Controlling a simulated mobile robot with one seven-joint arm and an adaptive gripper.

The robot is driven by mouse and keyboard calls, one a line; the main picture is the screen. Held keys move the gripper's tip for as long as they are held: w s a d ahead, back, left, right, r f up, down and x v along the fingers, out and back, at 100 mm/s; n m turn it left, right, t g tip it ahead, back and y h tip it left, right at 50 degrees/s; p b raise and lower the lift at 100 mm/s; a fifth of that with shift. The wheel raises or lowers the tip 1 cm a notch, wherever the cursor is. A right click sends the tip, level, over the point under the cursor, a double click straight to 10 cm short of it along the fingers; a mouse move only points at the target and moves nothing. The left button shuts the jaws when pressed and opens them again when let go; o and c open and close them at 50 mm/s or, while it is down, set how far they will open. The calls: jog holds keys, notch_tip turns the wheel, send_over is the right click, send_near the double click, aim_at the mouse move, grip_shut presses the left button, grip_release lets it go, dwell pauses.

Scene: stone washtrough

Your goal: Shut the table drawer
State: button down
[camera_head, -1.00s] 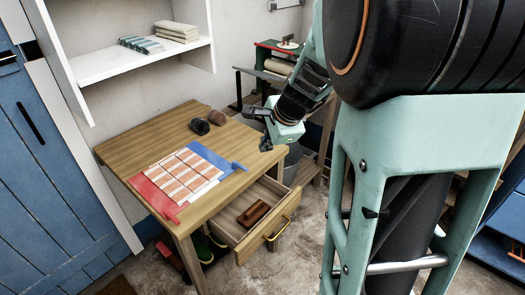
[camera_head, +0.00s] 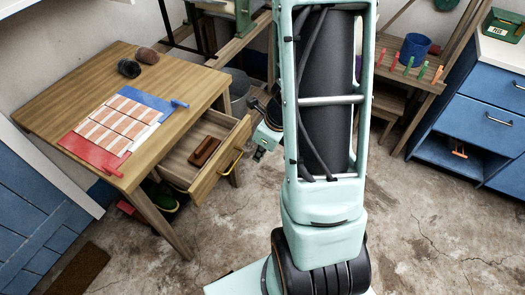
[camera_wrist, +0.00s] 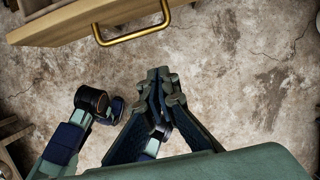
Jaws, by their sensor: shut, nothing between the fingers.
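The wooden table (camera_head: 172,75) stands at the left in the head view. Its drawer (camera_head: 216,170) is pulled well out at the front and holds a reddish-brown block-like object (camera_head: 204,151). The drawer front bears a brass handle (camera_head: 233,163), which also shows at the top of the wrist view (camera_wrist: 130,37). My gripper (camera_head: 259,153) is just right of the drawer front in the head view, partly hidden by my arm. In the wrist view my gripper (camera_wrist: 160,78) has its fingertips together over bare floor, apart from the handle and empty.
On the table lie a red, white and blue sheet with orange blocks (camera_head: 118,123) and two dark rolls (camera_head: 129,68). Green boots (camera_head: 160,196) stand under the table. Blue cabinets (camera_head: 475,120) and a bench with a blue bucket (camera_head: 415,46) are at right. Floor in front is clear.

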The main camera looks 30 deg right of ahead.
aim_at(208, 138)
jog(key=shift+w+a+f, duration=0.7)
jog(key=shift+w+f, duration=0.1)
jog(key=shift+w, duration=0.2)
jog(key=shift+w+a+f, duration=0.65)
jog(key=shift+w+f, duration=0.1)
jog(key=shift+w, duration=0.2)
jog(key=w+a+p, duration=0.2)
jog(key=w, duration=0.1)
jog(key=w+a+p, duration=0.3)
jog(key=w, duration=0.1)
jog(key=w+a+p, duration=0.2)
jog(key=w+a, duration=0.1)
jog(key=w, duration=0.1)
jog(key=shift+w+a+r+p, duration=0.1)
jog(key=shift+r+p, duration=0.05)
jog(key=shift+p, duration=0.2)
jog(key=shift+w+a, duration=0.45)
jog(key=shift+w, duration=0.15)
jog(key=shift+d, duration=0.15)
